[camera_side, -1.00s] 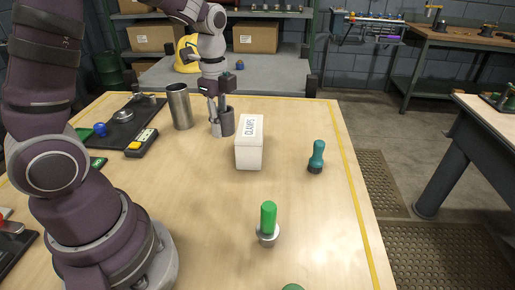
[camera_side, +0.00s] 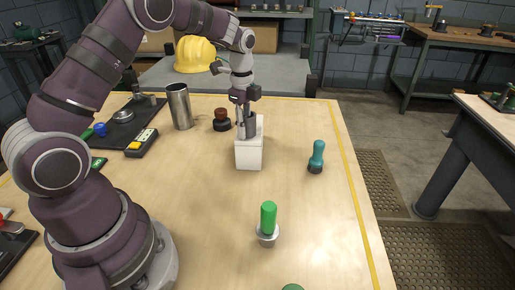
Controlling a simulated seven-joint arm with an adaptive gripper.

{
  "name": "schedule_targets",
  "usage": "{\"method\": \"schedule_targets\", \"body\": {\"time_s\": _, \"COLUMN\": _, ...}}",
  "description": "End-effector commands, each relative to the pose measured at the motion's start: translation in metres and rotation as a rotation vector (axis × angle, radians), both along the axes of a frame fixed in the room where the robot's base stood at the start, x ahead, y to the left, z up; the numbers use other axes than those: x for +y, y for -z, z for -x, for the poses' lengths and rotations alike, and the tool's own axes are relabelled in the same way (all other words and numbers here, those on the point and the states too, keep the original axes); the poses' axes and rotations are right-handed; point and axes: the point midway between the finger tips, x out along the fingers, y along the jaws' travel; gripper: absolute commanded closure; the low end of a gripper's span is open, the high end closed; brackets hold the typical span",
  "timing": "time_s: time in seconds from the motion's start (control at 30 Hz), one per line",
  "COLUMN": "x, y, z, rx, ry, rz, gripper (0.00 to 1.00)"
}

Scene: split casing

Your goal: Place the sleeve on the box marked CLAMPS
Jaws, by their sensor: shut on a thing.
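The white box (camera_side: 249,155) stands on the table near the middle of the view. The lettering on its top is now covered by my gripper and what it holds. My gripper (camera_side: 243,127) is over the box top, pointing down. It is shut on the sleeve (camera_side: 251,126), a dark grey cylinder held upright. The sleeve's lower end is over the box top; I cannot tell whether it touches it.
A dark round piece with a reddish-brown top (camera_side: 221,118) stands left of the box. A metal cup (camera_side: 180,106) is further left. A teal-handled piece (camera_side: 316,157) stands right, a green-topped piece (camera_side: 268,220) in front. The table right of the box is mostly clear.

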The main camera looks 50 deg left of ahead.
Motion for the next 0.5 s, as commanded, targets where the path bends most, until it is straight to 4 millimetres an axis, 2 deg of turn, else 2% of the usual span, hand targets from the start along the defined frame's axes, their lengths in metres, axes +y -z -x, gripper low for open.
{"method": "schedule_targets", "body": {"time_s": 0.03, "x": -0.0002, "y": 0.0009, "z": 0.0002, "rx": 0.001, "ry": 0.000, "rz": 0.000, "gripper": 0.92}}
{"method": "schedule_targets", "body": {"time_s": 0.2, "x": -0.0001, "y": 0.0005, "z": 0.0001, "rx": 0.000, "ry": 0.000, "rz": 0.000, "gripper": 0.69}}
{"method": "schedule_targets", "body": {"time_s": 0.23, "x": 0.0000, "y": 0.0004, "z": 0.0001, "rx": 0.000, "ry": 0.000, "rz": 0.000, "gripper": 0.67}}
{"method": "schedule_targets", "body": {"time_s": 0.5, "x": 0.0001, "y": -0.0008, "z": -0.0002, "rx": -0.001, "ry": 0.000, "rz": 0.000, "gripper": 0.67}}
